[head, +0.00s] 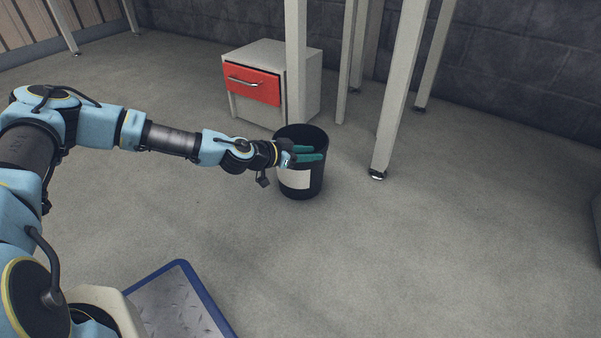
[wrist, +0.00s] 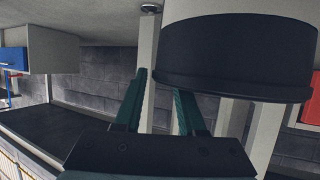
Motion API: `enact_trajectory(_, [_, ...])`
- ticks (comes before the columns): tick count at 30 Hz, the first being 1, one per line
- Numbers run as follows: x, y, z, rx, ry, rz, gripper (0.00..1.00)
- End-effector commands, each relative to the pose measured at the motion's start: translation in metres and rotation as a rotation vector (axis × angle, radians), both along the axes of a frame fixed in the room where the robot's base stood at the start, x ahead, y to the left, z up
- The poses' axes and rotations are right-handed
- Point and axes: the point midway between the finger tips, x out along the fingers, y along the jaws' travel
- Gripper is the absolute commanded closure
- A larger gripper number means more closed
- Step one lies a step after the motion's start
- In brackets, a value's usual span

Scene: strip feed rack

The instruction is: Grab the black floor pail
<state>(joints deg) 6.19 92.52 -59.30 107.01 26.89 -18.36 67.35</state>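The black floor pail (head: 312,182) stands upright on the grey floor in the head view, with a pale label on its side. In the wrist view the pail (wrist: 235,60) appears upside down at the upper right, its dark rim lowest and pale label at the top. My gripper (head: 317,152) reaches across the pail's upper part in the head view, its green fingers apart.
A pale cabinet with a red drawer (head: 252,85) stands just behind the pail. A table leg (head: 400,90) stands to the pail's right, and another leg (head: 296,60) rises behind it. A blue-edged metal plate (head: 175,305) is at lower left.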

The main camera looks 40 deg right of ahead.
Motion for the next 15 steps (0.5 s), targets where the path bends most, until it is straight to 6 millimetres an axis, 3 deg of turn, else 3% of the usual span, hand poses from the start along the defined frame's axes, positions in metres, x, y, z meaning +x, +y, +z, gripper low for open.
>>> enact_trajectory(5, [-0.002,-0.018,-0.01,0.0,-0.001,0.0,0.61])
enact_trajectory(13, [-0.002,-0.02,-0.009,0.0,0.0,0.0,0.61])
enact_trajectory(15, [-0.002,-0.02,-0.009,0.0,0.0,0.0,0.69])
